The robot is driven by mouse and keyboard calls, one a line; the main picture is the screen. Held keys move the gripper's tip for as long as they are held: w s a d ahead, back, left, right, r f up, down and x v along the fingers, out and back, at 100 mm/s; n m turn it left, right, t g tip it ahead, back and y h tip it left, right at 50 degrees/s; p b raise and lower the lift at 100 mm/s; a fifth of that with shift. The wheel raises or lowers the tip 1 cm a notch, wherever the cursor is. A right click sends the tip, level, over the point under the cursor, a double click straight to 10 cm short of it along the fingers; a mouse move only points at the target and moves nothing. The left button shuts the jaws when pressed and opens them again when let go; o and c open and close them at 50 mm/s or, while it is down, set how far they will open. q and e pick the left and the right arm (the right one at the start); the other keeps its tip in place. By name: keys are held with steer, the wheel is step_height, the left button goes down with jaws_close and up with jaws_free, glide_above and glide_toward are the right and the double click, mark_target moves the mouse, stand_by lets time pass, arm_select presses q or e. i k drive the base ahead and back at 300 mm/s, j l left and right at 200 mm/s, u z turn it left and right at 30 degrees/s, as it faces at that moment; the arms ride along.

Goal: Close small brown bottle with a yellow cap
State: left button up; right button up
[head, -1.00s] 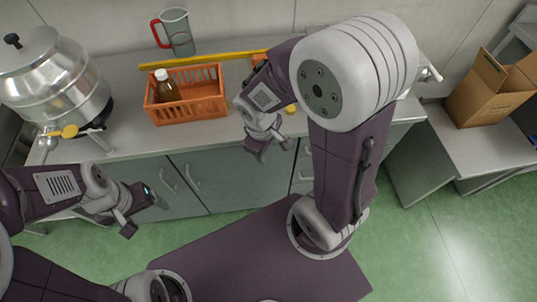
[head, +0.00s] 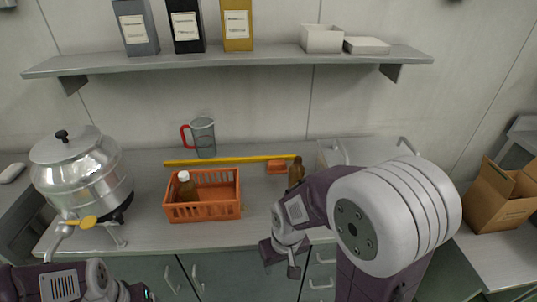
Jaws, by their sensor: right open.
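A small brown bottle (head: 296,173) stands on the counter at the right, just behind my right arm, which hides its lower part. I cannot tell whether its mouth is covered. No yellow cap shows now; my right arm covers part of the counter there. My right gripper (head: 281,259) is open and empty, in front of the counter's front edge, below and nearer than the bottle. My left gripper (head: 132,292) shows only partly at the bottom edge, and its jaws cannot be made out.
An orange crate (head: 203,212) holds a brown bottle with a white cap (head: 186,187). Behind are a jug with a red handle (head: 204,137), a yellow bar (head: 225,160) and an orange block (head: 277,167). A metal drum (head: 85,180) stands left, a cardboard box (head: 497,198) right. A shelf (head: 270,62) hangs above.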

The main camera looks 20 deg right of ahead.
mark_target(296, 172)
steer(key=z, duration=1.25)
